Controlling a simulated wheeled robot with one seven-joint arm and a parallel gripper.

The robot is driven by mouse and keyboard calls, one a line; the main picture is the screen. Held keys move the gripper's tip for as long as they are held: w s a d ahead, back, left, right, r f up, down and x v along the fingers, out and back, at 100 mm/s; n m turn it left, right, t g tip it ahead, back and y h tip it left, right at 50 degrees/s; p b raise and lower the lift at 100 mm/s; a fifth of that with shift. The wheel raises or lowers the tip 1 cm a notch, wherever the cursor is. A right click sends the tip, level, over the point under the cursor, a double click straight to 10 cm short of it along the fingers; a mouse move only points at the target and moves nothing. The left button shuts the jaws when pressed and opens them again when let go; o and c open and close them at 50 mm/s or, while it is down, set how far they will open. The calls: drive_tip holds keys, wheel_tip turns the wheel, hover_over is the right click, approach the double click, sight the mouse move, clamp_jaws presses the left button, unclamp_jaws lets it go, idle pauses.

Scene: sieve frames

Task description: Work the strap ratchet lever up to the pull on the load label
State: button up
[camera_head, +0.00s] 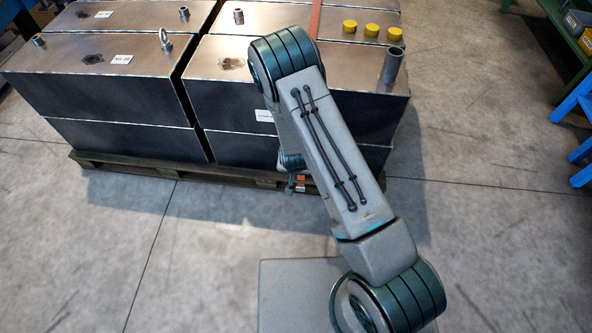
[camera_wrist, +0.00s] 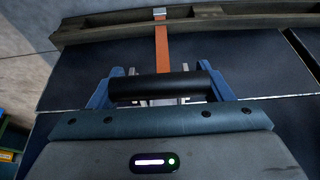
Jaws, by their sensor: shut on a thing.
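In the wrist view my gripper (camera_wrist: 160,97) has its blue fingers at either end of a black cylindrical bar, which looks like the grip of the ratchet lever (camera_wrist: 160,86), and it is shut on it. Metal parts of the ratchet show just behind the bar, mostly hidden. The orange strap (camera_wrist: 162,48) runs from there to a metal fitting at the pallet edge. In the head view the strap (camera_head: 315,18) crosses the load's top. A white label (camera_head: 264,116) on the front face is partly covered by my arm; its print is too small to read.
Dark steel tanks (camera_head: 100,55) stand stacked on a wooden pallet (camera_head: 130,165). An upright pipe stub (camera_head: 391,66), a lifting eye (camera_head: 165,40) and yellow caps (camera_head: 372,30) stick up on top. A green bench and blue trestle (camera_head: 578,110) stand at right. The floor in front is clear.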

drive_tip(key=shift+s, duration=0.2)
drive_tip(key=o, duration=1.4)
drive_tip(key=shift+a, duration=0.1)
drive_tip(key=shift+r, duration=0.1)
drive_tip(key=p+v, duration=0.2)
drive_tip(key=v, duration=1.1)
drive_tip(key=shift+r, duration=0.35)
